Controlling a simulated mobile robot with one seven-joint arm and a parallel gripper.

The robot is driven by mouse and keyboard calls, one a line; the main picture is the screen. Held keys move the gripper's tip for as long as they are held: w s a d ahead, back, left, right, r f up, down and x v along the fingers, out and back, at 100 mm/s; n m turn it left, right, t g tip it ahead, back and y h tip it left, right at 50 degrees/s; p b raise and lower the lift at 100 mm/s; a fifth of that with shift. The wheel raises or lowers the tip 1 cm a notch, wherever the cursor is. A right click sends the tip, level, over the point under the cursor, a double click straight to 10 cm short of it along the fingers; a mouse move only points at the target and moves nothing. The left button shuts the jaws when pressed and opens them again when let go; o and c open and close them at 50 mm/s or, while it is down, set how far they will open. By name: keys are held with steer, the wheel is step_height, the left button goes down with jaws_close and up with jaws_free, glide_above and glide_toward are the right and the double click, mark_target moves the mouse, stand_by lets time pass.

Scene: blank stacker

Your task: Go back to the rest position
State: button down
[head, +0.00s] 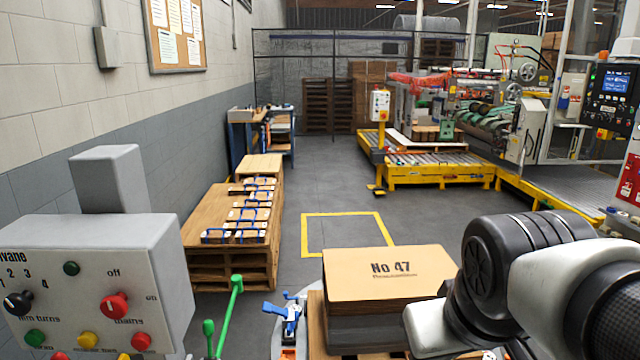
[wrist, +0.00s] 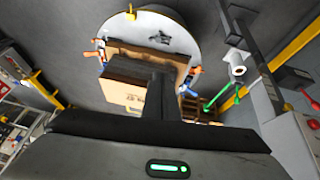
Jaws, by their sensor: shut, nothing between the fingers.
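My gripper (wrist: 157,80) shows in the wrist view as dark fingers reaching up from the wide dark hand with a green light. The fingers are together and nothing shows between them. Behind them in that view is the cardboard stack (wrist: 125,92) on the round grey turntable (wrist: 165,20). My gripper's fingertips cannot be made out in the head view.
A control box (head: 85,285) stands at the near left, beside a green lever (head: 232,300). A blue clamp (head: 285,312) sits left of the stack. Wooden pallets (head: 225,262) line the left wall. The yellow floor square (head: 345,215) is empty. A roller conveyor (head: 430,165) stands behind.

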step_height(320, 180, up, 14)
steer(key=s+a+m+p, duration=0.1)
steer(key=s+p, duration=0.1)
steer(key=p, duration=1.2)
steer(key=shift+a+y, duration=0.3)
steer(key=shift+a, duration=0.05)
